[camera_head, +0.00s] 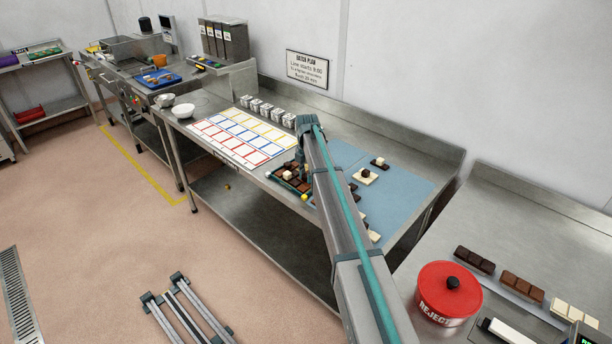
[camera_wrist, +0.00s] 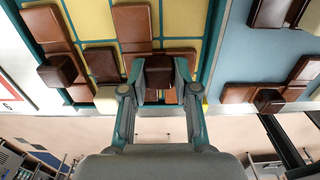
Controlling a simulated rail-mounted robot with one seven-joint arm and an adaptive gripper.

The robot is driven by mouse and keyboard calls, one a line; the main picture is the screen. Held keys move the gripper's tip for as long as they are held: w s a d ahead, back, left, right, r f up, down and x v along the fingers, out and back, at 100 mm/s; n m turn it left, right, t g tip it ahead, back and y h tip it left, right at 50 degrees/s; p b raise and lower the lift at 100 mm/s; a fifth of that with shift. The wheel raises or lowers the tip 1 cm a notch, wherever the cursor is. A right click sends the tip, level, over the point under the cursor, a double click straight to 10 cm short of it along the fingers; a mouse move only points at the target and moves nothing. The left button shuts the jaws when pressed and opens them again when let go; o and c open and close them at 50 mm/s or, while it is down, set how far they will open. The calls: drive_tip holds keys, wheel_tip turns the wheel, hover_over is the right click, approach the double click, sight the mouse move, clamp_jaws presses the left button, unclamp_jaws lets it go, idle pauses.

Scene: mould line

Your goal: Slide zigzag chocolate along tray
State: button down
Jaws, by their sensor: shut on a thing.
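The teal-edged tray (camera_head: 275,179) lies near the front edge of the steel bench; in the wrist view its yellow floor (camera_wrist: 92,22) shows between teal lines. My gripper (camera_wrist: 159,74) is shut on the dark brown knob (camera_wrist: 159,70) of a chocolate at the tray's near side. Milk-brown sections (camera_wrist: 132,22) of chocolate show just beyond the fingers. Which sections belong to the held piece, and whether it is the zigzag, I cannot tell. Another stepped brown chocolate (camera_wrist: 45,24) with a knob lies to the left, with a dark chocolate (camera_wrist: 101,64) between. In the head view my arm hides the gripper and part of the tray.
A blue mat (camera_head: 400,190) right of the tray bears several loose chocolates, including a white one (camera_head: 364,177). Left of the tray lies a card with red, blue and yellow frames (camera_head: 240,135). A red reject tub (camera_head: 447,292) stands on the right-hand bench.

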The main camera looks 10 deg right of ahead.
drive_tip(key=shift+w+d+f, duration=0.15)
drive_tip(key=shift+w+d, duration=0.25)
drive_tip(key=shift+d, duration=0.35)
drive_tip(key=shift+w+d+f, duration=0.15)
drive_tip(key=shift+w+d, duration=0.2)
drive_tip(key=shift+d, duration=0.35)
drive_tip(key=shift+w+d+f, duration=0.15)
drive_tip(key=shift+w+d, duration=0.25)
drive_tip(key=shift+d, duration=0.35)
drive_tip(key=c, duration=1.1)
unclamp_jaws()
drive_tip(key=o, duration=0.3)
drive_tip(key=shift+w, duration=0.1)
drive_tip(key=shift+w+d+f, duration=0.1)
drive_tip(key=shift+f, duration=0.05)
drive_tip(key=shift+a+r, duration=0.2)
drive_tip(key=shift+r, duration=0.1)
drive_tip(key=shift+r, duration=0.25)
wheel_tip(320, 180, up, 11)
drive_tip(key=shift+r, duration=0.15)
